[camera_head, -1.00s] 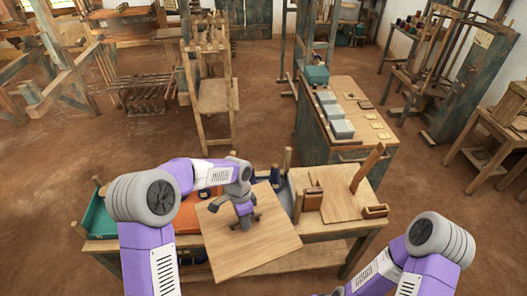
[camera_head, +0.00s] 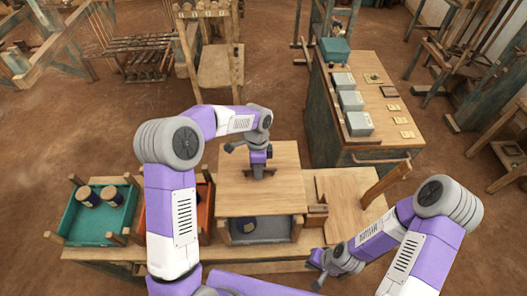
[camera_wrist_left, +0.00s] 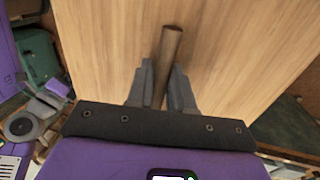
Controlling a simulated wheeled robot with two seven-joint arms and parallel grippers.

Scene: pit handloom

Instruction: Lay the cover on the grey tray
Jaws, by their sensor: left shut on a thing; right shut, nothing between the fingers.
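The cover (camera_head: 283,190) is a flat, light wooden board with an upright bar handle (camera_wrist_left: 170,45). My left gripper (camera_head: 262,170) is shut on this handle; the left wrist view shows both fingers (camera_wrist_left: 163,78) on either side of it. The board is over the grey tray (camera_head: 276,229), roughly square to it. The tray's front part shows below the board's near edge, with a dark blue thing inside; its back is hidden. I cannot tell whether the board touches the tray. My right gripper (camera_head: 317,276) is shut and empty at the bench's front, right of the tray.
A teal tray (camera_head: 75,235) with spools stands at the bench's left, and an orange tray (camera_head: 205,213) sits between it and the grey tray. A wooden board with an upright post (camera_head: 384,184) is on the right. A side table (camera_head: 375,105) holds grey boxes behind.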

